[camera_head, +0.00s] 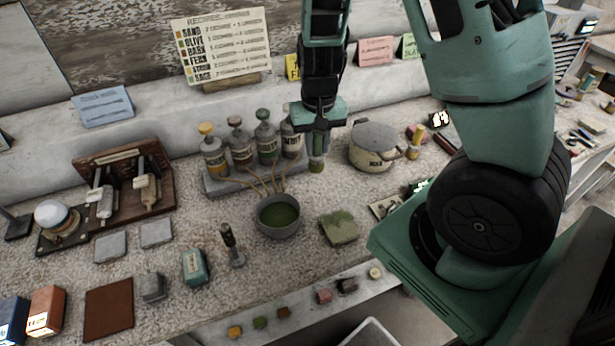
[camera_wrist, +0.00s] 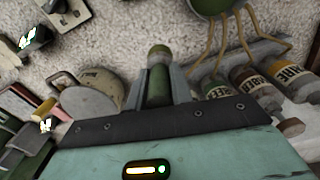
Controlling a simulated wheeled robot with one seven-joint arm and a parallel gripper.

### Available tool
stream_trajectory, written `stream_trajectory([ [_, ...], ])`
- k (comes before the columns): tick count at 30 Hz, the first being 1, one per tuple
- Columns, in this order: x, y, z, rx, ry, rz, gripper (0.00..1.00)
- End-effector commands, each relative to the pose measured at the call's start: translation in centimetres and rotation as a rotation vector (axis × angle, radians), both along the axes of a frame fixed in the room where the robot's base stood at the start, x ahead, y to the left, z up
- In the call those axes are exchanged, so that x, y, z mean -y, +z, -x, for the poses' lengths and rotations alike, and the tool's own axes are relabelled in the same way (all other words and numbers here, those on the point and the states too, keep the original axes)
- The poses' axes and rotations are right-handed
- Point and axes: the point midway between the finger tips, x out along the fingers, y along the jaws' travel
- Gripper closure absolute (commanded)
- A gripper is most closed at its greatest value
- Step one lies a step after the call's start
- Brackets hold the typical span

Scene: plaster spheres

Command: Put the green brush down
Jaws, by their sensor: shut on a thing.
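My gripper (camera_head: 316,147) is shut on the green brush (camera_head: 316,165), whose lower end shows below the fingers. In the wrist view the green brush (camera_wrist: 158,86) sits upright between the two fingers of my gripper (camera_wrist: 160,84). It hangs above the counter, between the row of bottles and the lidded pot. The grey bowl (camera_head: 279,231) of green liquid is in front of it and to the left, apart from it. A flat green-stained pad (camera_head: 340,227) lies on the counter to the right of the bowl. The upper part of the brush is hidden by the gripper.
Several labelled bottles (camera_head: 240,145) stand in a grey rack with thin tubes running to the bowl. The cream lidded pot (camera_head: 374,155) is close on the right. A dark-handled tool (camera_head: 231,242) stands left of the bowl. Speckled counter (camera_head: 300,262) is bare in front of the bowl.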

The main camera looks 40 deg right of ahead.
Motion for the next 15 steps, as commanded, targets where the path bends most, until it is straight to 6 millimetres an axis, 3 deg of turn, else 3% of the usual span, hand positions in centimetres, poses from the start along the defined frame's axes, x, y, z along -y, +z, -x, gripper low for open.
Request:
stream_trajectory([
  [3, 0.1, -2.5, 0.2, -0.007, -0.006, 0.000, 1.00],
  [15, 0.1, -7.4, 0.1, -0.005, -0.003, 0.000, 1.00],
])
